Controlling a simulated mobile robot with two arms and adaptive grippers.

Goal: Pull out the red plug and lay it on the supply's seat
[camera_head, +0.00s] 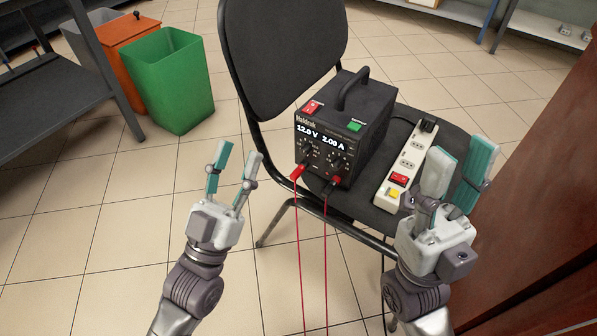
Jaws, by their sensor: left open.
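The power supply (345,125) is a black box with a top handle and a lit display reading 12.0 V and 2.00 A. It stands on the seat of a black chair (365,208). A red plug (297,172) sits at the lower left of its front panel, with a thin red lead hanging down. A second, dark plug (328,189) sits to its right, by a red part, also with a red lead. My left gripper (237,160) is open and empty, left of the red plug and apart from it. My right gripper (461,168) is open and empty, right of the power strip.
A white power strip (411,163) with a red switch lies on the seat right of the supply. The chair's backrest (282,55) rises behind. A brown wooden panel (545,190) stands close on the right. Green (170,85) and orange (124,48) bins stand at the upper left.

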